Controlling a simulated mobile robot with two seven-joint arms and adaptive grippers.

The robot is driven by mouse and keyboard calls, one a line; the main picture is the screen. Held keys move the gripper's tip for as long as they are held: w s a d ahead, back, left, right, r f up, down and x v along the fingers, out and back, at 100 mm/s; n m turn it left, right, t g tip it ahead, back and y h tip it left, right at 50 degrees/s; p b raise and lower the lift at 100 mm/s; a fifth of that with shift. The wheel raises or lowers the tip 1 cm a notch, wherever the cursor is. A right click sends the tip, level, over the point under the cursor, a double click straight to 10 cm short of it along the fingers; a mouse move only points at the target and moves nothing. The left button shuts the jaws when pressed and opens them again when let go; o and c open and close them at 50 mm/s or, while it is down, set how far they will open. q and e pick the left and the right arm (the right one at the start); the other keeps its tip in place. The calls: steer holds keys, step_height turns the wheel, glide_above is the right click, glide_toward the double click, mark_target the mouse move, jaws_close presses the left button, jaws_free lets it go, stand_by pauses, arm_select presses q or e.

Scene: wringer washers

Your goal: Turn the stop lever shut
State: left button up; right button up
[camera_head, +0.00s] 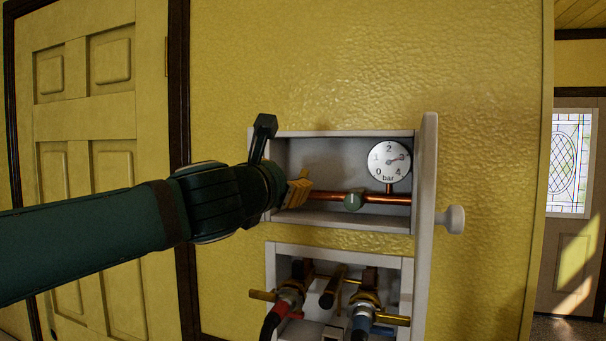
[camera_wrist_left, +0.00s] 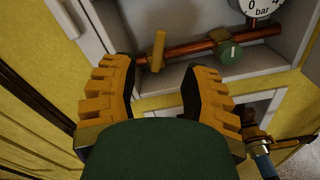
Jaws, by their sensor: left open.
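The brass-coloured stop lever (camera_wrist_left: 157,51) sits on a copper pipe (camera_wrist_left: 195,45) in the left wrist view and stands crosswise to the pipe. In the head view my left arm hides it. My left gripper (camera_wrist_left: 164,85) is open, its two yellow ridged fingers apart with the lever beyond and between their tips; I see no contact. In the head view the gripper (camera_head: 298,190) reaches into the left part of the upper wall box. A round gauge (camera_head: 389,161) marked bar reads a little under 3. My right gripper is not in view.
A green knob (camera_head: 353,201) sits on the pipe right of the lever. The white box (camera_head: 345,134) has an open door (camera_head: 427,170) with a round knob at its right. A lower box (camera_head: 407,275) holds taps and hoses. A panelled door stands left.

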mark_target(303, 173)
arm_select(q)
steer(key=p+x, duration=0.1)
steer(key=x, duration=0.9)
steer(key=shift+w+d, duration=0.1)
steer(key=shift+w, duration=0.15)
steer(key=shift+s, duration=0.1)
jaws_close()
